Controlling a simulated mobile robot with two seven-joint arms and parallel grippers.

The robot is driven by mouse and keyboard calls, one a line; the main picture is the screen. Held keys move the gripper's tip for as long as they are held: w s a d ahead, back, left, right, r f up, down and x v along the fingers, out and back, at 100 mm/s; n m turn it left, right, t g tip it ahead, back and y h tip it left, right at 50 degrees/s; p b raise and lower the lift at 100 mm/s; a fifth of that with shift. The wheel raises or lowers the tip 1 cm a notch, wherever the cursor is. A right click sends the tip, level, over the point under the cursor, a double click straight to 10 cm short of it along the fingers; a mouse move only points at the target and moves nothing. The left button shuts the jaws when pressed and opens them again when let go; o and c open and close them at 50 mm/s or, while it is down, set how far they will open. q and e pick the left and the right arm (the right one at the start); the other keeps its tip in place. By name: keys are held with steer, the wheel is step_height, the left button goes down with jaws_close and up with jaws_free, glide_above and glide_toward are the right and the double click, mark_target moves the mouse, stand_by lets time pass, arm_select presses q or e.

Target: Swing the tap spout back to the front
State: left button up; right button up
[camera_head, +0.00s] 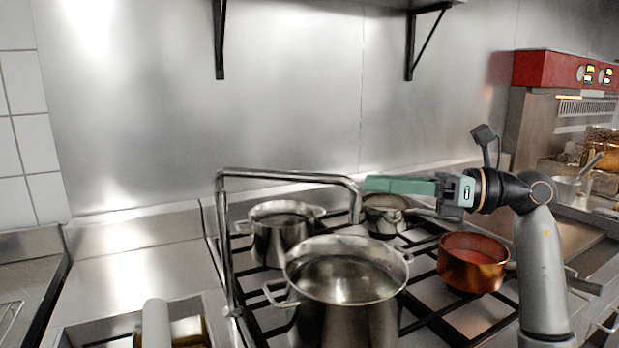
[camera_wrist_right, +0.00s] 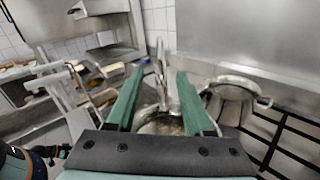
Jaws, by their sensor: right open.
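The tap is a shiny metal pipe rising at the left edge of the stove, with its spout (camera_head: 290,175) reaching right above the pots and its end bent down. My right gripper (camera_head: 368,184) has green fingers and points left, with its tips close beside the bent end of the spout. In the right wrist view the fingers (camera_wrist_right: 160,75) are apart, with the tap pipe (camera_wrist_right: 161,62) showing between them. I cannot tell whether either finger touches it.
A large steel pot (camera_head: 345,272) and a smaller pot (camera_head: 283,222) stand beneath the spout. A steel wall (camera_head: 290,90) stands behind. A red-topped appliance (camera_head: 550,72) is at right.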

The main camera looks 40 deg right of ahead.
mark_target(315, 179)
steer(key=p+x, duration=0.2)
steer(key=x, duration=0.8)
steer(key=shift+w+a, duration=0.2)
steer(key=shift+w, duration=0.05)
jaws_close()
stand_by(1.0)
